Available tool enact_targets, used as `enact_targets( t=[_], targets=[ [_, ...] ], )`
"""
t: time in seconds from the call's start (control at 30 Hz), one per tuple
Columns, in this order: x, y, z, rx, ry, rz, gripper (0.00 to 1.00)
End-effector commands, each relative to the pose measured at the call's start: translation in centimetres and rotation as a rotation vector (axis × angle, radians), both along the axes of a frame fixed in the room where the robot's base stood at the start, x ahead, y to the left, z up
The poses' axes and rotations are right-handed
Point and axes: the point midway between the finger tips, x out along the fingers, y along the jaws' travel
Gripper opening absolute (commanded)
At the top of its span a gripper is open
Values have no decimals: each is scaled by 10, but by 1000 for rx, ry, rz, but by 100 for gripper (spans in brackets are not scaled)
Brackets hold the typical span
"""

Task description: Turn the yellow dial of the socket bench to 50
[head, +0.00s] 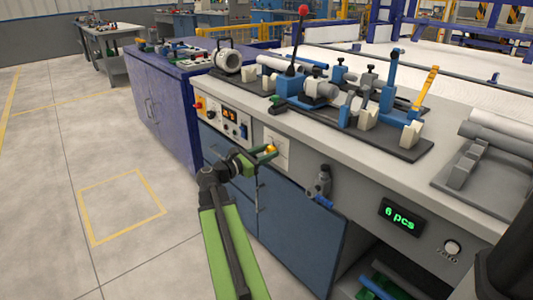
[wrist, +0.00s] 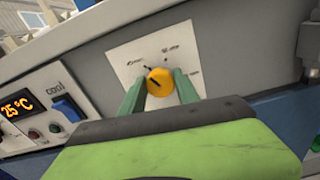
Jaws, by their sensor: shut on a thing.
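The yellow dial (wrist: 159,82) sits on a white scale plate (wrist: 135,57) on the bench front in the wrist view. A dark mark on the dial points to the upper left. Printed labels stand around it, too small to read surely. My gripper (wrist: 160,88) is shut on the dial, with one green finger on each side. In the head view my gripper (head: 264,154) is at the bench front, and the yellow dial (head: 271,149) shows at its tip before the white plate (head: 278,143). The socket bench (head: 310,150) has a grey top.
Left of the dial is a control panel with a "25 °C" display (wrist: 16,107) and a blue switch (wrist: 68,109). A grey valve with a blue handle (head: 320,184) juts out to the right. Farther right is a "6 pcs" display (head: 400,217). The floor at left is clear.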

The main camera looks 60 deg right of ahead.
Motion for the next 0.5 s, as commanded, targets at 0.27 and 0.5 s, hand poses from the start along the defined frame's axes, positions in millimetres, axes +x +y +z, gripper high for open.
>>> enact_targets(
  t=[0.27,0.5],
  targets=[
    [0,-1,0,-74,-217,4,0],
    [-1,-1,0,-146,-433,5,0]
  ],
)
